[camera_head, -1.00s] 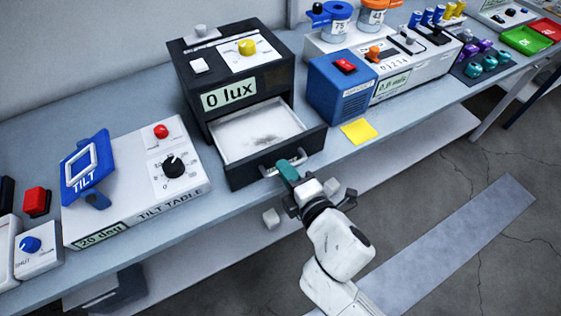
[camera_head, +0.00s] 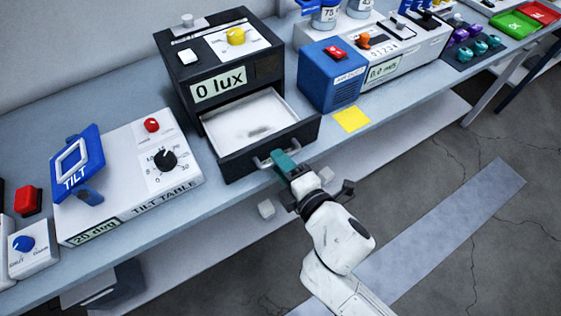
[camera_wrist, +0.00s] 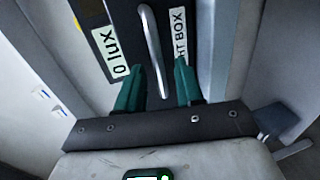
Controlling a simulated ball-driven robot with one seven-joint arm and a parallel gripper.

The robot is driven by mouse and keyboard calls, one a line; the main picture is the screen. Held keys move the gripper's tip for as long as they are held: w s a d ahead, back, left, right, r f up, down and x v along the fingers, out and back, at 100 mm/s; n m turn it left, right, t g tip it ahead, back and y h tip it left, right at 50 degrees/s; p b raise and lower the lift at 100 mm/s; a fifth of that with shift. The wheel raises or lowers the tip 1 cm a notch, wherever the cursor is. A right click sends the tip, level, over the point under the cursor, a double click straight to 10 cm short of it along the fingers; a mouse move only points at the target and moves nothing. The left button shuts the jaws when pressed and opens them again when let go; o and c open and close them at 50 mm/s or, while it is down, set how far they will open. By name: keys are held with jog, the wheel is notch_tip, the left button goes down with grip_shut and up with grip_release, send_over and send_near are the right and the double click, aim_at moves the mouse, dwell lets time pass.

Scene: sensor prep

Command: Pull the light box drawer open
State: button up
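The light box (camera_head: 222,68) is a black box with a "0 lux" label and a yellow knob on top. Its drawer (camera_head: 262,150) stands pulled out, and its white inside with a grey smudge shows. The drawer's metal bar handle (camera_wrist: 152,45) lies between the two teal fingers of my gripper (camera_wrist: 159,66) in the wrist view. The fingers are apart, with gaps beside the bar, so the gripper looks open around it. In the head view my gripper (camera_head: 284,160) is at the drawer front and covers part of the handle.
The tilt table (camera_head: 130,170) stands left of the light box. A blue box with a red switch (camera_head: 332,75) stands close on the right, with a yellow note (camera_head: 351,119) before it. The floor (camera_head: 450,240) in front of the bench is clear.

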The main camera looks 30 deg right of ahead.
jog(key=b+v, duration=0.1)
jog(key=v, duration=0.9)
jog(key=shift+b, duration=0.4)
jog(key=shift+w+d, duration=0.1)
jog(key=s+d+f+m+g+h, duration=0.2)
jog(key=d+f+m+g+h, duration=0.1)
jog(key=d+f+m+g, duration=0.55)
jog(key=s+f+m+g+y, duration=0.2)
jog(key=s+f+m+g, duration=0.4)
jog(key=s+f+m, duration=0.2)
jog(key=shift+s+m+y, duration=0.4)
jog(key=shift+s+m, duration=0.35)
jog(key=shift+m, duration=0.2)
